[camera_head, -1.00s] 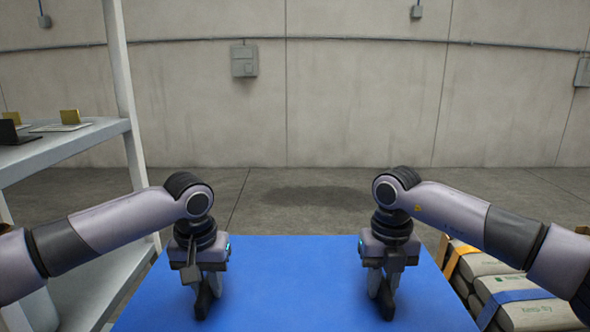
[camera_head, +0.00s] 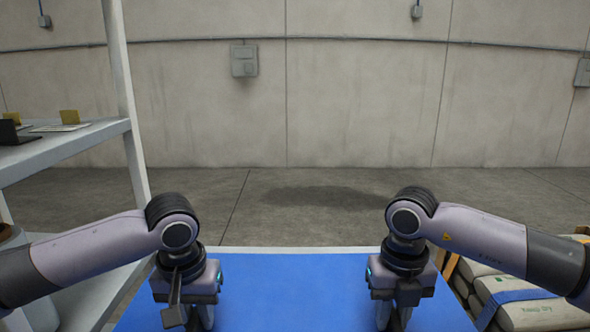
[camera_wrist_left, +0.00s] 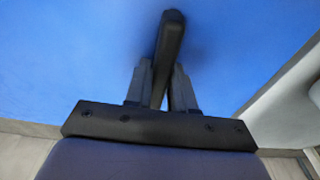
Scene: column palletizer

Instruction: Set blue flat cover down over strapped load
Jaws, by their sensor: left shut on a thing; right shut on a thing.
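The blue flat cover (camera_head: 295,290) fills the lower middle of the head view, and its near edge is cut off. My left gripper (camera_head: 206,317) is on its left part and my right gripper (camera_head: 384,316) on its right part. In the left wrist view, my left gripper (camera_wrist_left: 164,88) is shut on a dark upright handle (camera_wrist_left: 170,45) standing on the cover. My right gripper is shut on its own side of the cover; its handle is mostly hidden. A thin pale strip shows beyond the cover's far edge. The strapped load under the cover is not visible.
Stacked grey sacks (camera_head: 520,308) with blue and yellow straps stand close at the right. A pale shelf (camera_head: 70,145) with small items stands at the left. Bare concrete floor (camera_head: 310,215) lies beyond the cover, up to the wall.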

